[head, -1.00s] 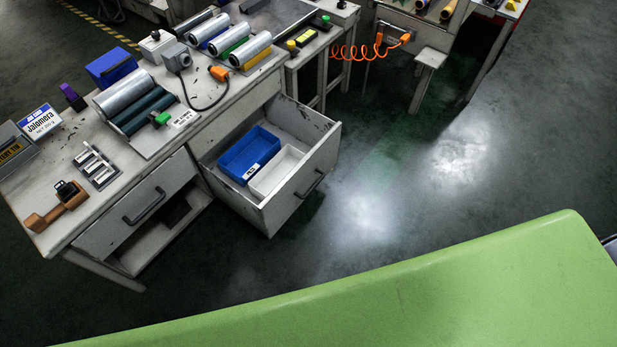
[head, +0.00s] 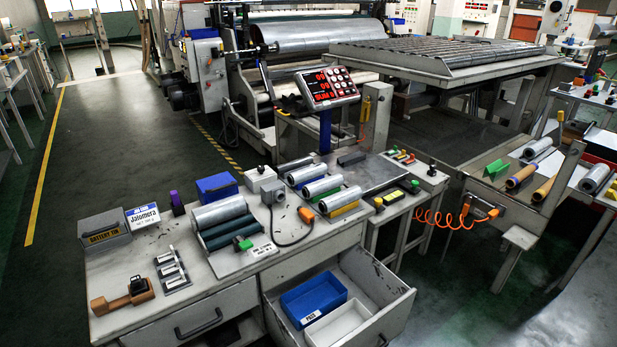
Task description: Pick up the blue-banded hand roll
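Several silver hand rolls lie side by side on the workbench (head: 215,283) in the head view. The one with blue at its lower edge (head: 305,173) is the farthest back of the row. A roll with green (head: 322,186) and a roll with yellow (head: 339,199) lie in front of it. I cannot tell whether the colours are bands on the rolls or parts under them. Neither of my grippers is in view.
An open drawer (head: 398,312) juts out at the bench front, holding a blue tray (head: 318,292) and a white tray (head: 345,322). A larger silver roll (head: 219,212), a grey device with a cable (head: 273,192) and a red-lit display (head: 327,87) stand nearby. Open floor lies left.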

